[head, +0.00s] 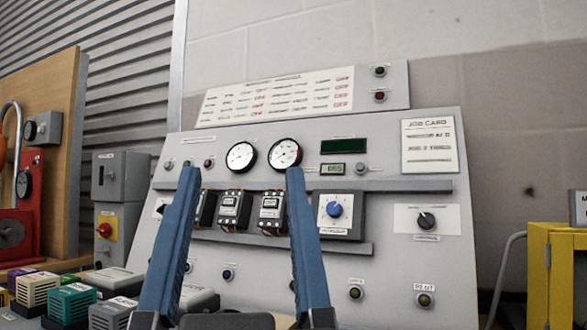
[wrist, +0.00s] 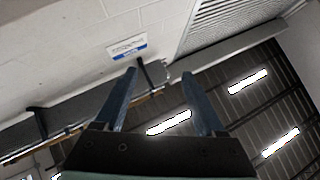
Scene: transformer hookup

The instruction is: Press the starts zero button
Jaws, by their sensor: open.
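A grey sloped control panel (head: 400,265) fills the middle of the head view. Its labels are mostly too small to read, so I cannot tell for sure which button is the starts zero button. A small round button (head: 361,168) sits right of a small display (head: 332,169) that seems to read 065. My gripper (head: 242,172) is open and empty, its two blue fingers pointing up in front of the panel, left of that button. In the wrist view my gripper (wrist: 159,73) is also open, with wall and ceiling beyond it and no panel in sight.
Two dials (head: 285,154), a blue knob (head: 334,210) and a black knob (head: 426,221) are on the panel. Several small boxes (head: 72,302) stand at lower left. A yellow frame (head: 540,280) is at right. The fingers hide parts of the panel.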

